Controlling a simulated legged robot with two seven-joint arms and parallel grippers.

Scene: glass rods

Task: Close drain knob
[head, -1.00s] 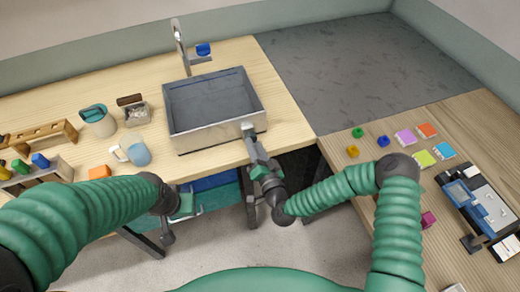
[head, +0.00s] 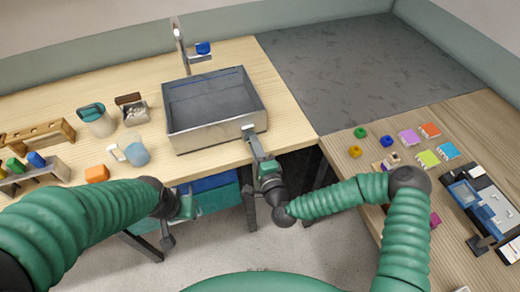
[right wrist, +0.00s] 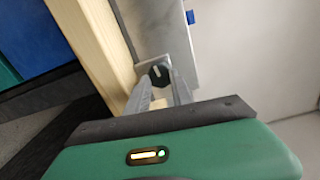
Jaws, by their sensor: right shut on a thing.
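The drain knob (right wrist: 159,74) is a small dark round knob with a light mark, on the front wall of the grey metal sink (head: 218,131). My right gripper (head: 249,132) reaches up to the sink's front wall. In the right wrist view its fingers (right wrist: 160,88) lie on either side of the knob and are shut on it. In the head view the gripper hides the knob. My left gripper (head: 168,235) hangs low in front of the counter, away from the sink; its fingers are too unclear to judge.
A tap (head: 179,42) with a blue handle (head: 203,48) stands behind the sink. Colored notes (head: 428,159) lie on the right table.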

